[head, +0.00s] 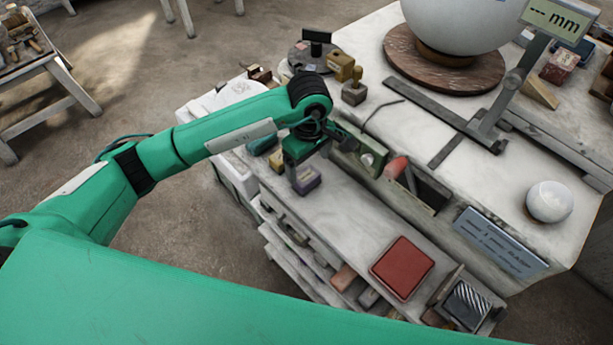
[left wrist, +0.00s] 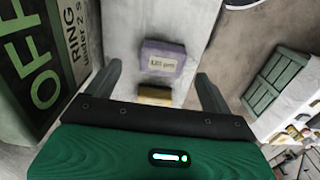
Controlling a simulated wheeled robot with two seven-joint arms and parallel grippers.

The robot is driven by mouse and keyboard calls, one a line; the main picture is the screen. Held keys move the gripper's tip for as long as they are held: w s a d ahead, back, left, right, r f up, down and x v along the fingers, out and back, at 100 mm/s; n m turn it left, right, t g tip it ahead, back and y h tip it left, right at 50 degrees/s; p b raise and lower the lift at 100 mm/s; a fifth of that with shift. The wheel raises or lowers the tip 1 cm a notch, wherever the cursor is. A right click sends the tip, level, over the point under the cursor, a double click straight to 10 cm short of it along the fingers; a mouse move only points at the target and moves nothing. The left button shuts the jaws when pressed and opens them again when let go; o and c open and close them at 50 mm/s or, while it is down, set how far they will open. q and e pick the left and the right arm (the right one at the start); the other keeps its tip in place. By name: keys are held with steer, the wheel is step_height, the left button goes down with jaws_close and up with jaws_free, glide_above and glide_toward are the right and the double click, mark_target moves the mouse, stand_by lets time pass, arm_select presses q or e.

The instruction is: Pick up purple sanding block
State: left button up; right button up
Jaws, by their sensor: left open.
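The purple sanding block (head: 307,181) sits on the pale shelf of the workbench, just below my left gripper (head: 302,158) in the head view. In the left wrist view the purple block (left wrist: 162,57), with a pale label on its face, lies ahead between the two dark fingers of my left gripper (left wrist: 159,82). The fingers are spread apart with nothing held, one to each side of the block's line. A yellow block (left wrist: 154,95) shows next to the purple one, nearer the gripper body. My right gripper is in neither view.
A teal block (head: 262,145) lies left of the gripper. A red pad (head: 402,268) lies further along the shelf. A large white sphere on a round wooden base (head: 443,75) and a small white sphere (head: 550,202) stand on the bench top. The shelf between purple block and red pad looks clear.

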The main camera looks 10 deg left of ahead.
mark_target(307, 175)
arm_select(q)
steer(key=shift+s+a+f+p, duration=0.15)
steer(key=shift+a+f+p, duration=0.05)
steer(key=shift+f+p, duration=0.55)
step_height(307, 175, down, 2)
steer(key=shift+a+f+p, duration=0.1)
steer(key=shift+p, duration=0.4)
steer(key=shift+f, duration=0.6)
steer(key=c, duration=1.1)
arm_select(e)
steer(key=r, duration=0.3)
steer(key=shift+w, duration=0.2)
